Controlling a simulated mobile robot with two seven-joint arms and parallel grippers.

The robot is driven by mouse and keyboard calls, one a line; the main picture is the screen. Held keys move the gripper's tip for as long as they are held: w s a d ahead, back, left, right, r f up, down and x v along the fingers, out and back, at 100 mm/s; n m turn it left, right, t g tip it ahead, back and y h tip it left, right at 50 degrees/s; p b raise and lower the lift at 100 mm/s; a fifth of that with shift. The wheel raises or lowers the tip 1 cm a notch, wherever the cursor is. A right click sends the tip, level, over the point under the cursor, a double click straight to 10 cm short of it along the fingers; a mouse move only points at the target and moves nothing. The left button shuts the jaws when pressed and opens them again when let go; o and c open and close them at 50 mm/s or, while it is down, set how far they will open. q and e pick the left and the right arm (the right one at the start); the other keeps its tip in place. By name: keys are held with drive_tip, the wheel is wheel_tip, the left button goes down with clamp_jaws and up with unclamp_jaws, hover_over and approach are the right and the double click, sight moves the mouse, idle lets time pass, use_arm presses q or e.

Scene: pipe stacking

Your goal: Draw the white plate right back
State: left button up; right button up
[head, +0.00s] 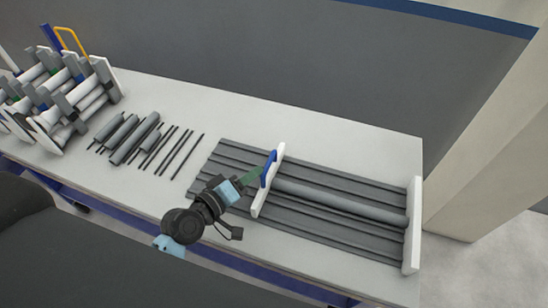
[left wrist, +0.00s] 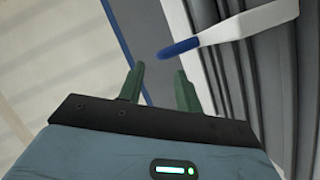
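In the left wrist view the white plate (left wrist: 250,22) and blue handle (left wrist: 180,48) show at the top. My left gripper (head: 256,175) is close to the handle on the plate's left side. Its green fingers (left wrist: 158,68) are apart with nothing between them; the handle shows just past the fingertips. I cannot tell whether they touch. My right gripper is not in view.
A grey pipe (head: 340,200) lies on the tray between the white plate and a white end board (head: 413,225) at right. Several grey pipes and thin rods (head: 168,150) lie left of the tray. A rack (head: 60,95) of pipes stands far left. The table behind the tray is clear.

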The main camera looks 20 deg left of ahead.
sight(268, 161)
use_arm(q)
drive_tip(key=shift+x, duration=3.8)
clamp_jaws()
